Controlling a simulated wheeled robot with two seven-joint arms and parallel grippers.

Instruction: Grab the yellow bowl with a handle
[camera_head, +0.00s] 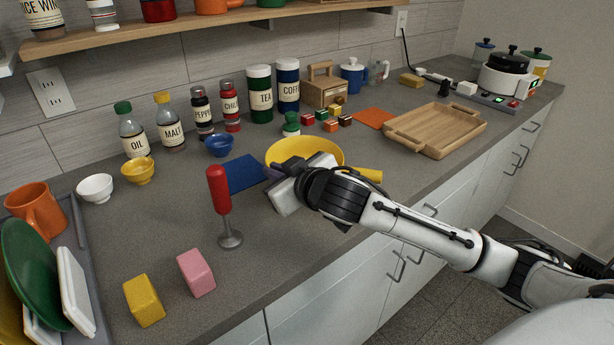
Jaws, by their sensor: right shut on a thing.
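The yellow bowl (305,148) sits on the grey counter in the middle of the view. Its yellow handle (369,174) sticks out to the right behind my right wrist. My right gripper (274,178) is at the bowl's near left side and is shut, seemingly on its rim. The gripper and wrist cover the bowl's lower front, so the exact contact is hidden. My left gripper is not in view.
A red-handled tool (219,195) stands upright left of my gripper. A blue mat (243,173) lies behind it. A wooden tray (437,130) is at right. Pink (196,273) and yellow (143,300) blocks lie near the front edge. Jars and bottles line the wall.

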